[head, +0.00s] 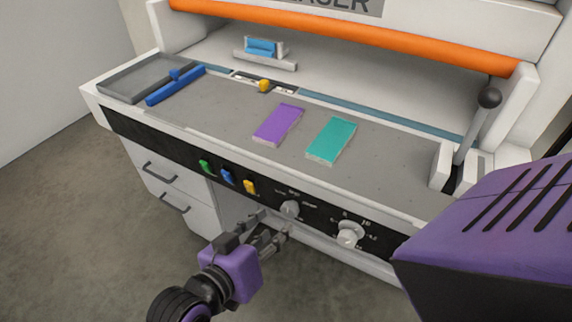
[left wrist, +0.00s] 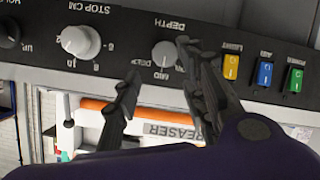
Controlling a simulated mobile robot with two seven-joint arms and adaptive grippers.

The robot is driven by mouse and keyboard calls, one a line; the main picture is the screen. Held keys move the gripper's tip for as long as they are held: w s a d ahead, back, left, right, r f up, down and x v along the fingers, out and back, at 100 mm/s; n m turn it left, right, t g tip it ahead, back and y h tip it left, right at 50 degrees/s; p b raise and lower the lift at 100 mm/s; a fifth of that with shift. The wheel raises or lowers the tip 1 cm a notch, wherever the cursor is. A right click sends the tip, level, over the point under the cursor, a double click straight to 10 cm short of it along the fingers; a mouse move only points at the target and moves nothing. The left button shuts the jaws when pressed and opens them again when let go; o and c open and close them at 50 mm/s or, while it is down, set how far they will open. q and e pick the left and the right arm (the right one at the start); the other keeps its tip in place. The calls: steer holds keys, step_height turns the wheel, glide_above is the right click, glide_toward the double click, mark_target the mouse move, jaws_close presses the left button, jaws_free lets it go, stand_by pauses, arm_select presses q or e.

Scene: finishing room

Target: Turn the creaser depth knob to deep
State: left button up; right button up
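The creaser depth knob (head: 290,209) is a small light grey dial on the black front panel, left of a larger white knob. In the left wrist view the depth knob (left wrist: 165,55) sits below the word DEPTH; its exact setting is too small to tell. My left gripper (head: 271,226) is just in front of and below the knob. In the left wrist view my left gripper (left wrist: 158,62) is open, with one finger on each side of the knob; contact is not clear. My right gripper is out of view.
The white STOP CM knob (head: 348,233) is to the right. Green, blue and yellow switches (head: 227,177) are to the left. Purple (head: 278,124) and teal (head: 331,140) pieces lie on the bed. A black-balled lever (head: 489,98) stands at right. The floor in front is clear.

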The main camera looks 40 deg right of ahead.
mark_target(290, 212)
arm_select(q)
steer(key=x, duration=0.6)
steer(key=shift+w+d, duration=0.1)
steer(key=shift+w+d+f, duration=0.1)
steer(key=shift+d+f, duration=0.1)
steer(key=shift+d, duration=0.2)
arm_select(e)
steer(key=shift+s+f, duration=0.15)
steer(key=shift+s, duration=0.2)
arm_select(q)
steer(key=shift+c, duration=0.3)
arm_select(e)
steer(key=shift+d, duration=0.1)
